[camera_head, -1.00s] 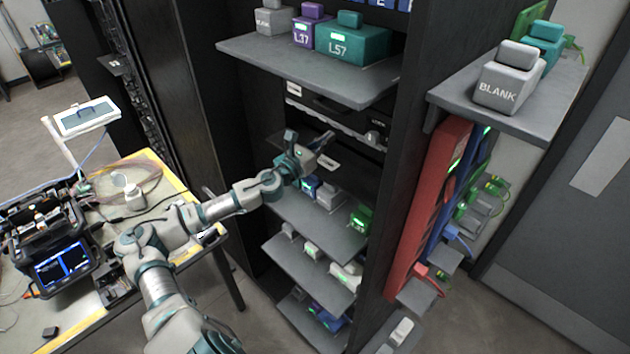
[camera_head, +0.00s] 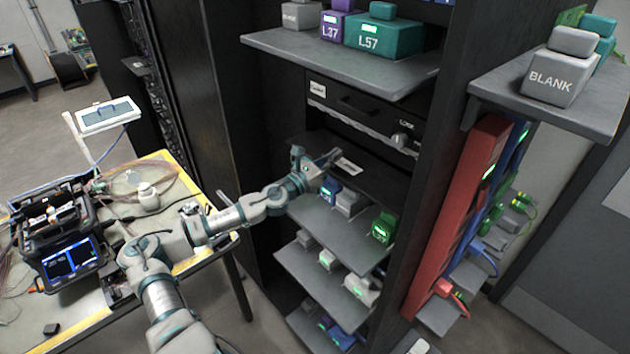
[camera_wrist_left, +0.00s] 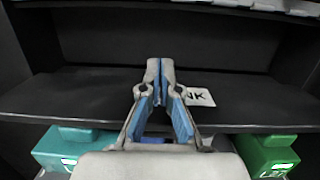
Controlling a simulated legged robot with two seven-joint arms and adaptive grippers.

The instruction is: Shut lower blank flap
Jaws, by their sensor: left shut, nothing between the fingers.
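The lower blank flap (camera_head: 348,166) is a dark panel with a white label, lying out nearly flat from the black rack above a grey shelf. In the left wrist view the flap (camera_wrist_left: 70,98) spans the picture, with a dark opening behind it. The end of its label reads "NK"; the rest is hidden behind a finger. My left gripper (camera_head: 330,157) is at the flap, beside the label in the head view. In the left wrist view its fingers (camera_wrist_left: 160,68) are together and empty, in front of the flap. Contact cannot be told. My right gripper is not in view.
A closed black panel with a "LOCK" knob (camera_head: 401,140) is above the flap. A shelf below holds a blue module (camera_head: 330,187), a grey one and a green one (camera_head: 384,228). A large shelf (camera_head: 300,47) juts out above. A bench with a splicer (camera_head: 62,240) stands left.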

